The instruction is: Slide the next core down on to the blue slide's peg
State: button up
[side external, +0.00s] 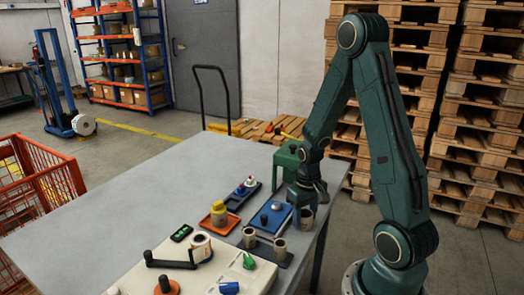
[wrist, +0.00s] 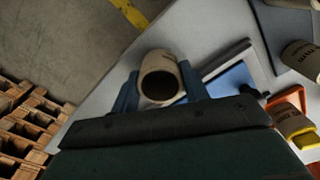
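My gripper (side external: 307,205) is by the table's right edge, with a tan cardboard core (side external: 307,219) at its fingertips. In the wrist view this core (wrist: 158,78) sits between the two blue fingers (wrist: 159,90), which appear closed on its sides; its dark bore shows. The blue slide (side external: 281,221) lies on the table to the left of my gripper, with a dark peg (side external: 264,219) standing on it. The core is beside the slide, apart from the peg. The slide (wrist: 232,82) also shows right of the fingers in the wrist view.
Two more tan cores (side external: 249,237) stand on a dark tray (side external: 262,250) in front of the slide. A yellow-topped jar (side external: 219,212) stands in an orange tray left of it. A green machine (side external: 288,165) is behind. The table's left part (side external: 100,205) is clear.

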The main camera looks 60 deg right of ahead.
jog(key=shift+r, duration=0.2)
notch_tip(320, 180, up, 7)
jog(key=shift+f, duration=0.2)
dwell(1.1)
jog(key=shift+w, duration=0.15)
dwell(0.4)
notch_tip(320, 180, up, 6)
send_over(277, 204)
jog(key=shift+r, duration=0.15)
jog(key=shift+f, duration=0.3)
jog(key=shift+f, duration=5.2)
